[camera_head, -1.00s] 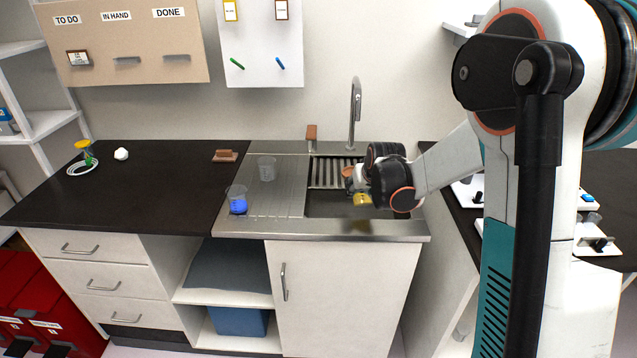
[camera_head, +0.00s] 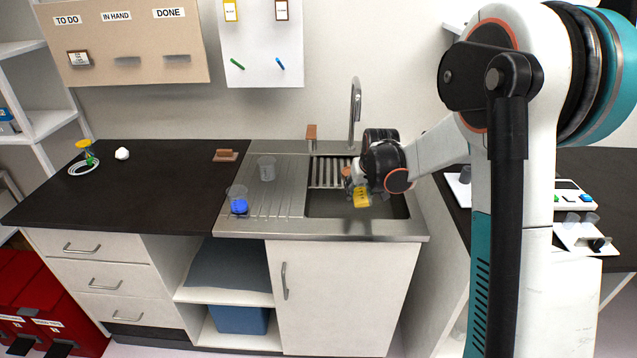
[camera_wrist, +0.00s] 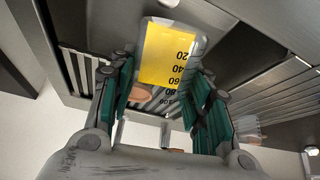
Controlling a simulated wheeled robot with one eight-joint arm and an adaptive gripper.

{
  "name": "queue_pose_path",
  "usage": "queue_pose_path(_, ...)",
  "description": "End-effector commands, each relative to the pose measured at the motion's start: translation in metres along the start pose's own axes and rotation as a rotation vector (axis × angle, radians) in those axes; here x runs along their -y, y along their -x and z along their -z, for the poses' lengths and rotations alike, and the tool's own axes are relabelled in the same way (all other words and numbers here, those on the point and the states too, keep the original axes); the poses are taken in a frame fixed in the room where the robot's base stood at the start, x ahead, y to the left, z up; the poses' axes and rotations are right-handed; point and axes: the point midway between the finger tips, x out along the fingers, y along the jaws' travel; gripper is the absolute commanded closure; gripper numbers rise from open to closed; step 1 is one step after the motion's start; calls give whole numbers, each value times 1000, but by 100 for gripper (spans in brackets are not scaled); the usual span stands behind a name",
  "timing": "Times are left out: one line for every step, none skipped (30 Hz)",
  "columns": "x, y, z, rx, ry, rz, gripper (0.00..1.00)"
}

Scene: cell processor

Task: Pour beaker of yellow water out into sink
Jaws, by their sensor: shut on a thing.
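My gripper (camera_head: 366,186) is shut on the beaker of yellow water (camera_head: 361,198) and holds it over the basin of the sink (camera_head: 322,207). In the wrist view the beaker (camera_wrist: 172,52) sits between the green finger pads of my gripper (camera_wrist: 158,82). That view is upside down. The beaker's base is at the picture's top, the yellow liquid lies toward it, and the rim end is below. The beaker looks roughly upright, with the yellow liquid still inside. My gripper hides part of the beaker in the head view.
A beaker with blue liquid (camera_head: 238,203) and a clear beaker (camera_head: 267,168) stand on the drainboard (camera_head: 277,200) left of the basin. The tap (camera_head: 355,102) rises behind the basin, and a brown-topped dispenser (camera_head: 311,132) stands near it. The dark counter (camera_head: 150,180) is mostly clear.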

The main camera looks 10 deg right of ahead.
Motion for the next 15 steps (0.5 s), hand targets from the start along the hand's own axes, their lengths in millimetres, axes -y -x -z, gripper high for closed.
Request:
queue_pose_path(0, -1, 1, 20, 1, 0, 99)
queue_pose_path(0, -1, 2, 36, 1, 0, 99)
queue_pose_path(0, -2, 2, 60, 1, 0, 99)
queue_pose_path(0, -3, 2, 74, 1, 0, 99)
queue_pose_path(0, -3, 1, 84, 1, 0, 99)
queue_pose_path(0, -3, 1, 89, 1, 0, 99)
queue_pose_path(0, -3, 0, 88, 1, 0, 99)
queue_pose_path(0, -3, 0, 88, 1, 0, 99)
queue_pose_path(0, -4, 0, 87, 0, 0, 99)
queue_pose_path(0, -4, 0, 87, 0, 0, 99)
queue_pose_path(0, -4, 0, 87, 0, 0, 99)
queue_pose_path(0, -4, 0, 89, 0, 0, 99)
queue_pose_path(0, -4, 0, 93, 0, 0, 99)
queue_pose_path(0, -4, 1, 100, 0, 0, 99)
queue_pose_path(0, -5, 1, 117, 1, 0, 99)
